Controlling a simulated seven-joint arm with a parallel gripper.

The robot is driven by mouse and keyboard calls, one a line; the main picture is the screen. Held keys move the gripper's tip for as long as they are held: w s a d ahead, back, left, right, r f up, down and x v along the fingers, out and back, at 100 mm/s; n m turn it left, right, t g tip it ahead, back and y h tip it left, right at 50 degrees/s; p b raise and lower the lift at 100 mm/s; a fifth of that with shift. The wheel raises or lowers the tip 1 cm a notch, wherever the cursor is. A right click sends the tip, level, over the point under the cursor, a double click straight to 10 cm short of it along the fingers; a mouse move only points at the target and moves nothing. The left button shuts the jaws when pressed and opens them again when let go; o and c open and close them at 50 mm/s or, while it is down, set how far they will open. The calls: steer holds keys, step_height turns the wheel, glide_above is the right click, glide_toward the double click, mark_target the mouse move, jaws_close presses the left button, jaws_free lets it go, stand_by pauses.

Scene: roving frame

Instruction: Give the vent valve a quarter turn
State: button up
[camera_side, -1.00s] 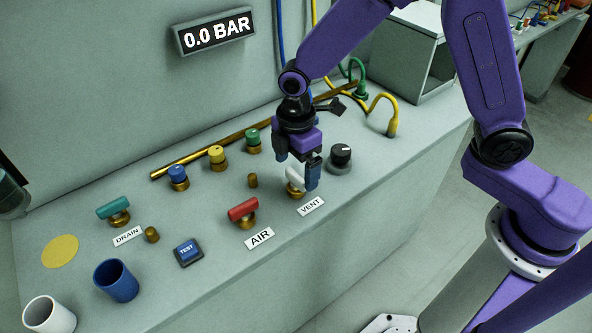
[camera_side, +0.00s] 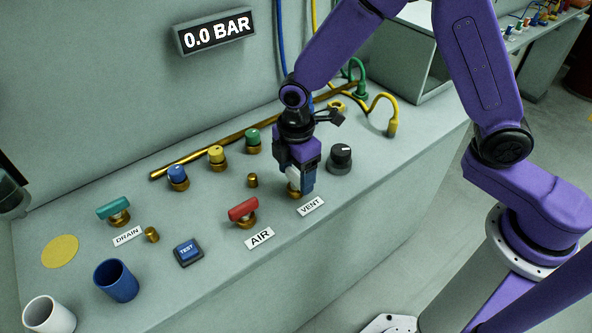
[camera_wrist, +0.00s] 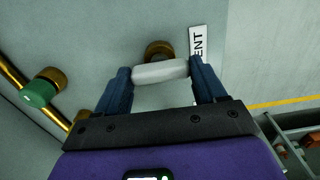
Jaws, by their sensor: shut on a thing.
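The vent valve has a white bar handle (camera_wrist: 160,72) on a brass base (camera_wrist: 158,49). My gripper (camera_wrist: 161,70) is shut on the handle, with one blue finger at each end of it in the wrist view. In the side view my gripper (camera_side: 299,180) points down over the valve behind the VENT label (camera_side: 311,206). There the white handle (camera_side: 293,176) is mostly hidden by the fingers, and the brass base (camera_side: 293,191) shows just below. The gauge display (camera_side: 214,32) on the wall reads 0.0 BAR.
The red AIR valve (camera_side: 243,209) stands to the left, and a black knob (camera_side: 340,157) close on the right. Green (camera_side: 252,140), yellow (camera_side: 216,156) and blue (camera_side: 178,175) knobs line the back near a brass pipe. The teal DRAIN valve (camera_side: 114,209) and blue TEST button (camera_side: 188,252) are farther left.

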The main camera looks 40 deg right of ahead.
steer(key=shift+m, duration=0.3)
steer(key=m, duration=1.7)
stand_by(0.6)
steer(key=o, duration=1)
steer(key=shift+o, duration=0.2)
